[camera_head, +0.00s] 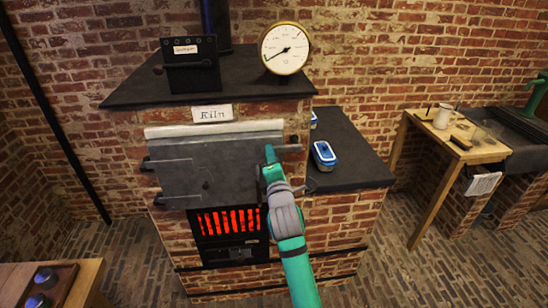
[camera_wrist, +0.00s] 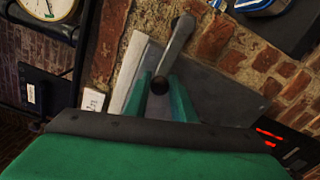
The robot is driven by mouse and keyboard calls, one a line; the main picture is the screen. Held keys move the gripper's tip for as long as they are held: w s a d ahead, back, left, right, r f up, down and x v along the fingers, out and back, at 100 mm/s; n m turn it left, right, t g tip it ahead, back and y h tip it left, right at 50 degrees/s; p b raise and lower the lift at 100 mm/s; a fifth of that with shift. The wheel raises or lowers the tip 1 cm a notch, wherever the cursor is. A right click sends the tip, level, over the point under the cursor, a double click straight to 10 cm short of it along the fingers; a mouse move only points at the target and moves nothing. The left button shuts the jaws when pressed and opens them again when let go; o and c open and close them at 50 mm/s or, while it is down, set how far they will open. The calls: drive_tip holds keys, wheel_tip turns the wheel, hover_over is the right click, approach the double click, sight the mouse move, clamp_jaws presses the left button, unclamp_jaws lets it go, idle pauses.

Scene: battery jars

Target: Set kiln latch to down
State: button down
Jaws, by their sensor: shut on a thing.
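The brick kiln (camera_head: 213,114) stands in the middle of the head view, its grey metal door (camera_head: 205,170) closed over the front. The kiln latch (camera_head: 291,148) is a grey bar at the door's right edge, lying about level and sticking out to the right over the bricks. My gripper (camera_head: 271,160) is at the latch and shut on it. In the wrist view the latch (camera_wrist: 178,45) runs up from between the green fingers of my gripper (camera_wrist: 160,88). The fingers and arm hide part of the latch in the head view.
Red bars glow in an opening (camera_head: 230,220) below the door. A dial gauge (camera_head: 285,48) and a black box (camera_head: 190,66) stand on the kiln top. A blue-and-white container (camera_head: 323,155) sits on the dark side ledge (camera_head: 350,172). A wooden table (camera_head: 455,150) stands right.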

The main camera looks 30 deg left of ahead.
drive_tip(key=c, duration=1.5)
unclamp_jaws()
drive_tip(key=shift+w+d, duration=0.15)
drive_tip(key=shift+d, duration=0.1)
drive_tip(key=shift+a, duration=0.1)
drive_tip(key=v, duration=1.1)
drive_tip(key=shift+a, duration=0.1)
drive_tip(key=s+d+f+m+t+h, duration=0.2)
drive_tip(key=s+d+f+m+h, duration=0.2)
drive_tip(key=s+d+f+m, duration=0.45)
drive_tip(key=s+d+f+m+t+h, duration=0.2)
drive_tip(key=s+d+f+m+h, duration=0.3)
drive_tip(key=d+f+m, duration=0.6)
drive_tip(key=s+d+f+m+h, duration=0.1)
drive_tip(key=s+d+f+m, duration=0.1)
drive_tip(key=s, duration=0.6)
drive_tip(key=s+d+f+m+g+h, duration=0.1)
drive_tip(key=s+d+f+m, duration=0.1)
drive_tip(key=s+d+m, duration=0.2)
drive_tip(key=s+d+f+m+g, duration=0.1)
drive_tip(key=s+d+m, duration=0.3)
drive_tip(key=s, duration=0.8)
drive_tip(key=shift+s+d+f+h, duration=0.1)
drive_tip(key=shift+d+f+h, duration=0.15)
drive_tip(key=shift+d, duration=0.35)
drive_tip(key=shift+d+f+h, duration=0.15)
drive_tip(key=shift+d+f, duration=0.15)
drive_tip(key=shift+d, duration=0.3)
